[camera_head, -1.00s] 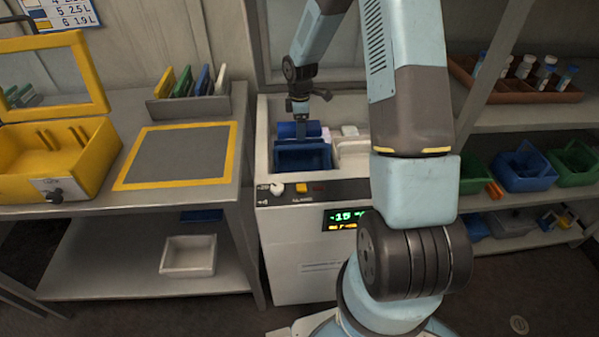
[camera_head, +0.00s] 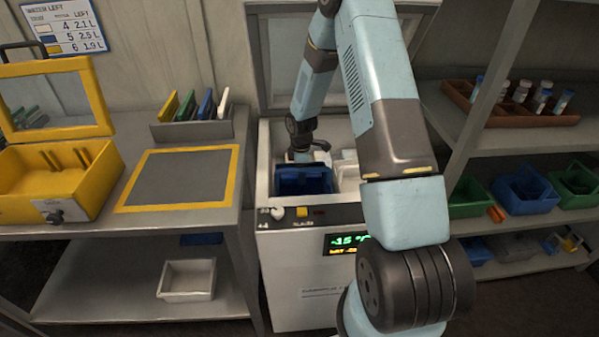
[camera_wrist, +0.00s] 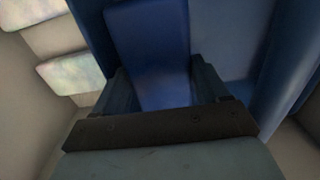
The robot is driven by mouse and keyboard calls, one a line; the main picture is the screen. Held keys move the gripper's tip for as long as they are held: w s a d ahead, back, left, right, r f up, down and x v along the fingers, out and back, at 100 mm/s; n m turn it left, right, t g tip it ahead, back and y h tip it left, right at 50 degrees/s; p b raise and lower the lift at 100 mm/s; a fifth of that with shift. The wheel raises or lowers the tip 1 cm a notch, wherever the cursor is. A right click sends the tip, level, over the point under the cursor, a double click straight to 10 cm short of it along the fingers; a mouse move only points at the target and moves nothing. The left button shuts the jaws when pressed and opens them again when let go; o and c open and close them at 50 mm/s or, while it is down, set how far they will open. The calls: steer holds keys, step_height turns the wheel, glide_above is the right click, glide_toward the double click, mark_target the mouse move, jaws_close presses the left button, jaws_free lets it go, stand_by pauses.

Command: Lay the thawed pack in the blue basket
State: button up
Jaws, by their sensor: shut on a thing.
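The blue basket (camera_head: 303,181) sits inside the open white freezer chest; its blue walls also fill the right of the wrist view (camera_wrist: 228,40). My gripper (camera_wrist: 163,80) is shut on a flat deep-blue pack (camera_wrist: 148,35), one finger on each side of it. In the head view my gripper (camera_head: 300,157) points down at the back of the basket. The pack's lower end and whether it touches the basket floor are hidden.
Pale frosted packs (camera_wrist: 72,73) lie beside the basket in the freezer (camera_head: 290,260). The raised lid stands behind. A bench with a yellow-edged grey mat (camera_head: 180,178) and yellow box (camera_head: 50,185) is left; shelves with green and blue bins (camera_head: 525,190) are right.

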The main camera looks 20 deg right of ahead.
steer(key=shift+s+f, duration=0.1)
steer(key=shift+f, duration=0.25)
steer(key=shift+s+f, duration=0.2)
steer(key=shift+f, duration=0.05)
steer(key=o, duration=1.2)
steer(key=shift+s, duration=0.15)
steer(key=s+r+m+t, duration=0.1)
steer(key=s+r+m, duration=0.1)
steer(key=r, duration=1.2)
steer(key=s+r+m, duration=0.2)
steer(key=s+r, duration=0.1)
steer(key=r, duration=1)
steer(key=s+r+m+t+h, duration=0.15)
steer(key=s+r+m, duration=0.25)
steer(key=s+r, duration=0.6)
steer(key=s+r+m+t, duration=0.1)
steer(key=s+r+m, duration=0.1)
steer(key=s, duration=0.4)
steer(key=s+r+m+t+y, duration=0.1)
steer(key=s+r+m, duration=0.2)
steer(key=s, duration=0.3)
steer(key=s+r+m+t, duration=0.1)
steer(key=s+r+m, duration=0.1)
steer(key=s+r, duration=0.2)
steer(key=shift+s+a+r+m+y, duration=0.1)
steer(key=shift+s+a+m+y, duration=0.1)
steer(key=shift+s, duration=0.6)
steer(key=shift+s+a+r+m+y, duration=0.1)
steer(key=shift+s+m, duration=0.1)
steer(key=shift+s, duration=0.55)
